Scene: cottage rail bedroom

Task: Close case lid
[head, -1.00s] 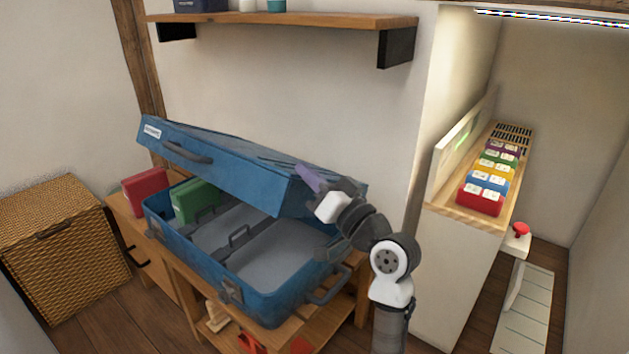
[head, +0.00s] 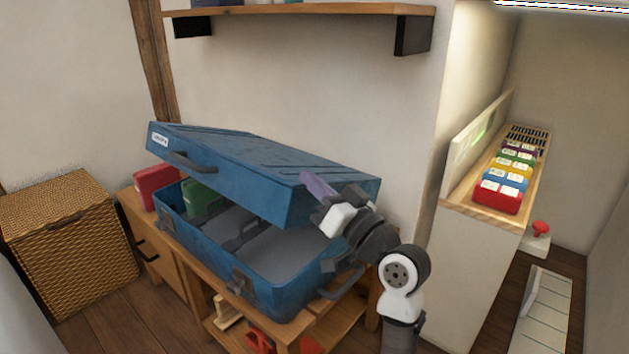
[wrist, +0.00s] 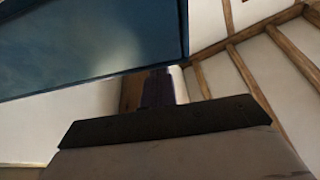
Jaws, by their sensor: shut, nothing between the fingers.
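The blue case (head: 255,287) sits on a low wooden bench, partly open. Its blue lid (head: 260,167) is hinged at the back and tilts over the base, with a gap along the front.
A red block (head: 157,186) stands on the bench (head: 205,301) left of the case. A wicker basket (head: 68,243) is at far left. A wall shelf (head: 300,12) hangs above. At right, a ledge (head: 457,205) holds several coloured boxes (head: 498,195).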

